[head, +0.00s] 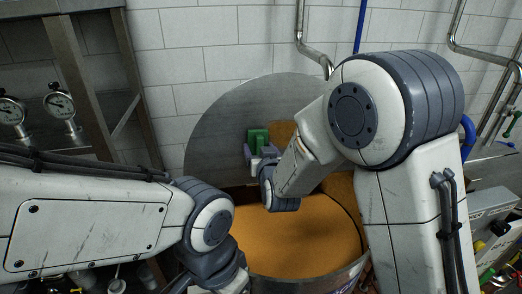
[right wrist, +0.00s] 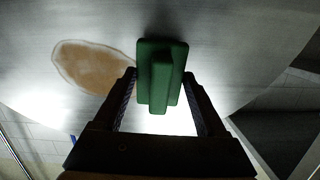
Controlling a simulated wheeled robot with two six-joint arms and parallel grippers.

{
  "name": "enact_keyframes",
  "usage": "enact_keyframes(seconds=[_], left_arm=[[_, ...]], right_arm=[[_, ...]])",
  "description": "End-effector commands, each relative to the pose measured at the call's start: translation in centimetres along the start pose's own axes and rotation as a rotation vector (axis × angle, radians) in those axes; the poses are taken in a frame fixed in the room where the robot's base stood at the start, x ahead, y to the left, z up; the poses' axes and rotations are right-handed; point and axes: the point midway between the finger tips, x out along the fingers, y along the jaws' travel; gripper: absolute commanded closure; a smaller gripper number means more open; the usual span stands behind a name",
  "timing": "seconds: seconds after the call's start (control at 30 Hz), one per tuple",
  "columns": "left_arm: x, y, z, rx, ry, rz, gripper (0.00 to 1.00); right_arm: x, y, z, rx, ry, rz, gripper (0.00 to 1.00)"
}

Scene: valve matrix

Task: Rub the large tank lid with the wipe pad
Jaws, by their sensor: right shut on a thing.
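The large tank lid (head: 219,121) is a round grey metal disc standing tilted up behind the open tank (head: 300,240). My right gripper (head: 262,153) is shut on the green wipe pad (head: 258,138), in front of the lid. In the right wrist view the pad (right wrist: 161,73) sits between the fingers (right wrist: 160,112), facing the lid (right wrist: 235,50); I cannot tell whether it touches. A brown stain (right wrist: 97,67) with a pale rim lies on the lid, left of the pad there. My left arm comes in at the lower left; its fingertips do not show.
The tank is filled with an orange-brown surface, below my right gripper. A metal frame (head: 75,75) and two gauges (head: 59,104) stand at the left. Pipes (head: 312,45) run along the white tiled wall. My right forearm hides part of the lid.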

Motion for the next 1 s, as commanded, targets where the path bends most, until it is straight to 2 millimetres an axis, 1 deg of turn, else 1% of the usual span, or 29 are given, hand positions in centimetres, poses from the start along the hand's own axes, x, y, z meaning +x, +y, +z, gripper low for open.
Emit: enact_keyframes(seconds=[0.47, 1.0], left_arm=[[0.0, 0.0, 0.0, 0.000, 0.000, 0.000, 1.00], [0.3, 0.0, 0.0, 0.000, 0.000, 0.000, 1.00]], right_arm=[[0.0, -0.1, 0.0, 0.000, 0.000, -0.001, 0.71], [1.0, 0.0, 0.0, 0.000, 0.000, 0.000, 0.71]])
